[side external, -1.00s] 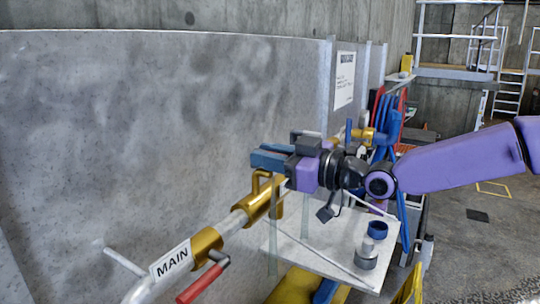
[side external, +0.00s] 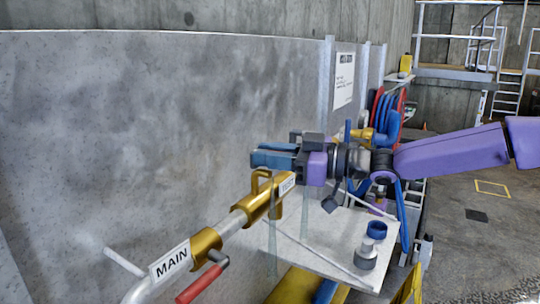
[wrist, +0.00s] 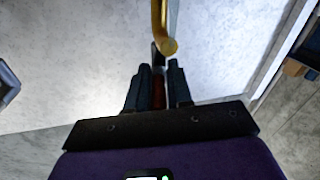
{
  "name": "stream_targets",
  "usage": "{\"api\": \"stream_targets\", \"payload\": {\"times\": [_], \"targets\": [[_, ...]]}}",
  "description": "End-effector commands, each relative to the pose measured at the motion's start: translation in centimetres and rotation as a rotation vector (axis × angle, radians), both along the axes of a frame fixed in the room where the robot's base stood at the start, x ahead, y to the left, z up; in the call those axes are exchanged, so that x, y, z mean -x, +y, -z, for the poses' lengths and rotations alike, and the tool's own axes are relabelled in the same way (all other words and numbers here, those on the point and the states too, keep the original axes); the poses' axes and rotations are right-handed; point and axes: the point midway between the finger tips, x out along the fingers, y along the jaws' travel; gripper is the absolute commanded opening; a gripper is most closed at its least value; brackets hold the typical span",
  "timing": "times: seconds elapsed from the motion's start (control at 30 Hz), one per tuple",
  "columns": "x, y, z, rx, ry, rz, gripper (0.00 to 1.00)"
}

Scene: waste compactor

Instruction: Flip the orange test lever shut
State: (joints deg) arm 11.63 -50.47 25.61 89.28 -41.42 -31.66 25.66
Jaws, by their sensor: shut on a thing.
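The orange test lever (wrist: 158,94) shows in the wrist view as a narrow reddish-orange strip between my two dark blue fingers. My gripper (wrist: 159,72) is shut on it. In the side external view my gripper (side external: 256,158) points left, just above the brass test valve (side external: 264,201) with its TEST label (side external: 286,185). The lever cannot be made out there, as the fingers hide it. A brass pipe end (wrist: 164,32) shows just beyond the fingertips in the wrist view.
A red-handled lever (side external: 202,283) sits on the pipe by the MAIN label (side external: 171,262).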

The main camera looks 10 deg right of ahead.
Motion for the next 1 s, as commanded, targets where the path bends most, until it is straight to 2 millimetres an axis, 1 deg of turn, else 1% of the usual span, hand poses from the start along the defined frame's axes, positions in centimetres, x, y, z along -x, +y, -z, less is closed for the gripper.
{"api": "stream_targets", "payload": {"times": [0.03,0.37,0.8,1.0], "targets": [[-0.5,-0.5,-0.1,0.000,-0.005,-0.012,0.00],[-1.1,-0.7,-0.2,0.000,-0.005,-0.172,0.00],[-1.9,-0.8,-0.1,-0.001,-0.005,-0.421,0.00],[-2.1,-0.8,-0.1,-0.002,-0.004,-0.492,0.00]]}}
